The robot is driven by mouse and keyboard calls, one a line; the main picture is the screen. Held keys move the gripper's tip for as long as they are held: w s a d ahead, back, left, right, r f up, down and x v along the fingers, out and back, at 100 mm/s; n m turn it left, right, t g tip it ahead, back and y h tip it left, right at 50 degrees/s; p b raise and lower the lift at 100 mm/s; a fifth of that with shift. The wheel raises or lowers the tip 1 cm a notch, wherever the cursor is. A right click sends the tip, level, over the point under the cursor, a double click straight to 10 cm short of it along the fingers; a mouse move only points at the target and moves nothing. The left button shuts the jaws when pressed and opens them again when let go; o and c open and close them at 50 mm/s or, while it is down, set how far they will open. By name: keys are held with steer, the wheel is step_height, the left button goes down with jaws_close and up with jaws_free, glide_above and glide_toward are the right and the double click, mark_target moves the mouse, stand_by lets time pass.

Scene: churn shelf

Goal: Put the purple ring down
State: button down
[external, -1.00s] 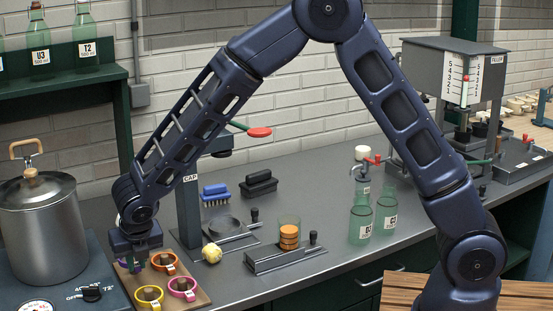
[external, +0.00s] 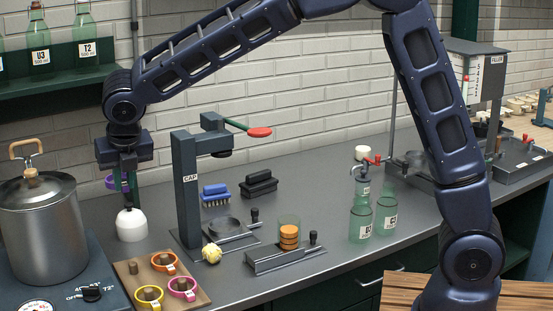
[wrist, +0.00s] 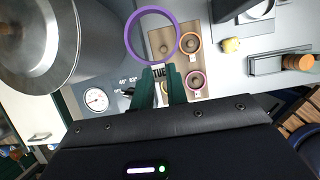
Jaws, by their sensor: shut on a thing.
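The purple ring (external: 111,183) is held up in the air by my gripper (external: 127,170), well above the counter. In the wrist view the purple ring (wrist: 129,36) shows as a hoop, with its tag end between the fingertips of my gripper (wrist: 160,80). My gripper is shut on it. The wooden board (external: 196,297) lies below with orange (external: 165,261), yellow (external: 149,296) and pink (external: 182,289) rings around its pegs. One peg (external: 133,267) at its back left is bare.
A white dome (external: 131,228) stands on the counter beneath my gripper in the external view. A large metal pot (external: 40,235) is at left, a dark capping stand (external: 188,195) at right. The shelf (external: 70,75) with bottles is at upper left.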

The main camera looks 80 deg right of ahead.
step_height(320, 180, up, 15)
steer(key=w+d+m+g, duration=0.3)
steer(key=d+m, duration=0.6)
steer(key=d, duration=0.5)
steer(key=w+d+m+g, duration=0.35)
steer(key=d+m, duration=0.55)
steer(key=d, duration=0.6)
steer(key=f, duration=3.8)
steer(key=shift+s+a, duration=0.15)
steer(key=shift+s, duration=0.2)
steer(key=shift+f, duration=0.35)
steer(key=c, duration=1.4)
jaws_free()
steer(key=v, duration=1.2)
steer(key=shift+r, duration=0.45)
